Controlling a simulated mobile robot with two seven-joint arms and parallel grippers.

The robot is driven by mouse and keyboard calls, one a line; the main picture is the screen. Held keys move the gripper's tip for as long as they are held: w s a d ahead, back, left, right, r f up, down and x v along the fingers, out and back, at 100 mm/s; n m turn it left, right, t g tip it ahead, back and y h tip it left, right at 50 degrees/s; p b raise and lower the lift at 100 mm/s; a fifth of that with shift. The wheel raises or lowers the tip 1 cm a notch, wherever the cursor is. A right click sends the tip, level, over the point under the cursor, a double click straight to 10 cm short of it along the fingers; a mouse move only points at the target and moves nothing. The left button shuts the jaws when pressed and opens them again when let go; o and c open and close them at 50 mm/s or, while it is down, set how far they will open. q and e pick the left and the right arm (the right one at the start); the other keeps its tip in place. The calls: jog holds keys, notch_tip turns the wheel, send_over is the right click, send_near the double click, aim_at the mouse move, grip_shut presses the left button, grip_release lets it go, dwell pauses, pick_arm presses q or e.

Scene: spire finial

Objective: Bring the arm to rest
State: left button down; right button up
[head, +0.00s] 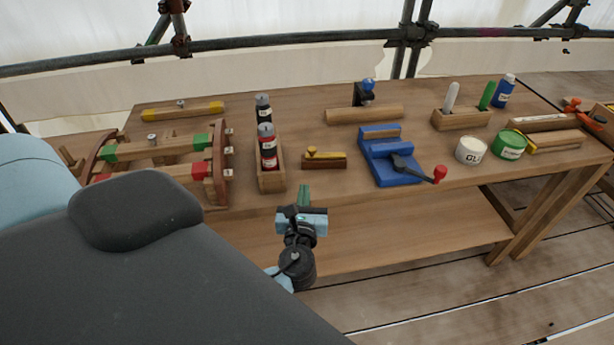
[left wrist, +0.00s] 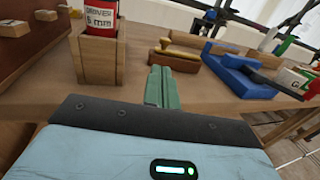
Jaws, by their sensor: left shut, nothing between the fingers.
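My left gripper (head: 303,195) shows in the head view in front of the bench's front edge, below the small wooden block with a yellow piece. Its green fingers are shut with nothing between them. In the left wrist view the closed fingers (left wrist: 161,88) point toward the bench top (left wrist: 135,65). They look apart from the objects there. My left forearm fills the lower left of the head view. My right gripper is not in either view.
The bench (head: 400,199) holds a wooden driver holder (head: 271,181), a blue vise (head: 395,178) with a red-knobbed handle, a small wooden block (head: 324,162), a white tin (head: 471,151) and a green tin (head: 509,145). A wooden frame (head: 219,165) stands at left. A lower shelf (head: 420,235) lies beneath.

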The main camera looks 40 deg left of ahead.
pick_arm(q)
jog(key=shift+v, duration=0.9)
jog(key=s+d+f+n+g+h+p, duration=0.1)
jog(key=s+d+f+n+g+h, duration=0.2)
jog(key=s+f+n, duration=0.35)
jog(key=s+d+f+n+g+h, duration=0.1)
jog(key=s+d+f+n+h, duration=0.35)
jog(key=s+f, duration=0.3)
jog(key=s+d+f+n+g+h, duration=0.1)
jog(key=s+d+n+h, duration=0.1)
jog(key=s+n, duration=0.5)
jog(key=s+d+f+n+h+p, duration=0.1)
jog(key=s+d+f+n+h, duration=0.1)
jog(key=s+n, duration=0.5)
jog(key=shift+s+d+f+n+g+h, duration=0.2)
jog(key=shift+d+n+g+h, duration=0.3)
jog(key=shift+d+n, duration=0.55)
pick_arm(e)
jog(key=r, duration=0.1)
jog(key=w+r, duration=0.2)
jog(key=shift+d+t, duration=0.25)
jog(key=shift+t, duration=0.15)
pick_arm(q)
jog(key=shift+w, duration=0.1)
